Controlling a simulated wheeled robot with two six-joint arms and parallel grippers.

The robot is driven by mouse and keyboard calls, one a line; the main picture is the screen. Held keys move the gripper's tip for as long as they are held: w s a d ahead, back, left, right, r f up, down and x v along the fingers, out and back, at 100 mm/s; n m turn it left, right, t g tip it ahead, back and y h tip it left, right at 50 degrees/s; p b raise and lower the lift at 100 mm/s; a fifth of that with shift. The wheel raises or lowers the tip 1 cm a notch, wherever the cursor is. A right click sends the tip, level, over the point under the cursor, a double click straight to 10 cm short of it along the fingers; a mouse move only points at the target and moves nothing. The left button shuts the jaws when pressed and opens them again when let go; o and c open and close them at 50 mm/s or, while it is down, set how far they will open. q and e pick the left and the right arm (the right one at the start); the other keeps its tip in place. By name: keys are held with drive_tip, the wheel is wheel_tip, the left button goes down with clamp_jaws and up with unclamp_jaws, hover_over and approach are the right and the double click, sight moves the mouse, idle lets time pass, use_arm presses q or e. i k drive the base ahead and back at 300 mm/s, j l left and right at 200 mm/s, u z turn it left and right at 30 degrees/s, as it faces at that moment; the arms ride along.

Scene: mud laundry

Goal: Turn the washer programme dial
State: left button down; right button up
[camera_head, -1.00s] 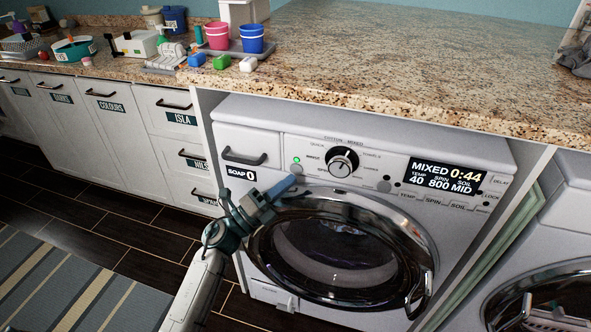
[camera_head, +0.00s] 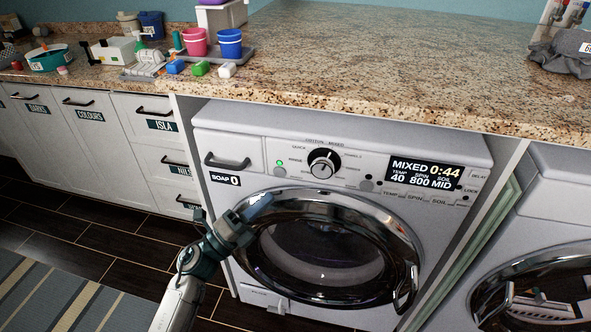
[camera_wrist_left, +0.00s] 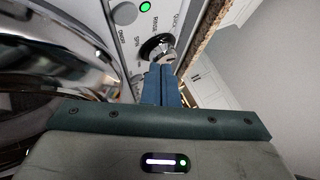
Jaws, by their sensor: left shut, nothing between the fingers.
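The washer (camera_head: 225,135) stands under the counter. Its programme dial (camera_head: 323,163) is a silver knob with a black surround, in the middle of the control panel. The display (camera_head: 424,173) reads MIXED 0:44, temp 40, spin 800, soil MID. My left gripper (camera_head: 264,199) is shut and empty, below and left of the dial, in front of the door's upper rim. In the left wrist view the blue fingers (camera_wrist_left: 161,84) are together and point toward the dial (camera_wrist_left: 157,45), whose lower part they partly cover. Contact cannot be told there; the head view shows them apart. My right gripper is not in view.
The round washer door (camera_head: 325,247) has a protruding chrome rim close to my left gripper. A green-lit button (camera_head: 280,164) sits left of the dial. The granite counter (camera_head: 370,80) overhangs the panel. A second machine (camera_head: 545,220) stands at the right.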

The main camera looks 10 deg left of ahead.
sight(323, 163)
drive_tip(key=l+u, duration=0.1)
drive_tip(key=l, duration=1.55)
